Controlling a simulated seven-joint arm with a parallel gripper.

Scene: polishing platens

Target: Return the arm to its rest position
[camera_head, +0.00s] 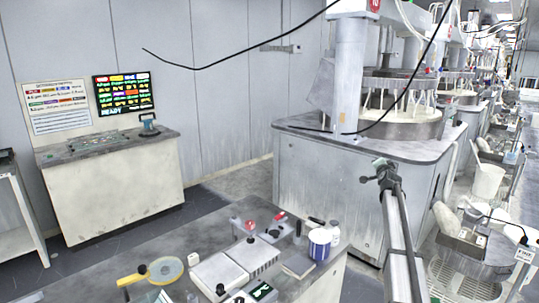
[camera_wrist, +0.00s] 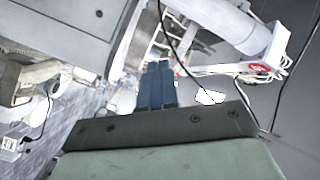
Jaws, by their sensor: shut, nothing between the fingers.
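My gripper (camera_wrist: 157,70) shows in the wrist view as two dark blue fingers side by side, shut with nothing between them. They extend past a dark plate with bolts. In the head view, a slim grey arm rises from the lower right edge, and its dark end (camera_head: 383,174) is in front of the large polishing machine's cabinet (camera_head: 325,190). The finger details are too small to tell there. The end appears raised and apart from the bench items.
The near bench (camera_head: 210,235) holds a yellow-rimmed disc (camera_head: 165,270), a white ribbed box (camera_head: 250,255), a blue-and-white tub (camera_head: 320,243) and small tools. A console (camera_head: 110,190) with a lit screen (camera_head: 124,91) stands at the back left. Black cables cross the upper view.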

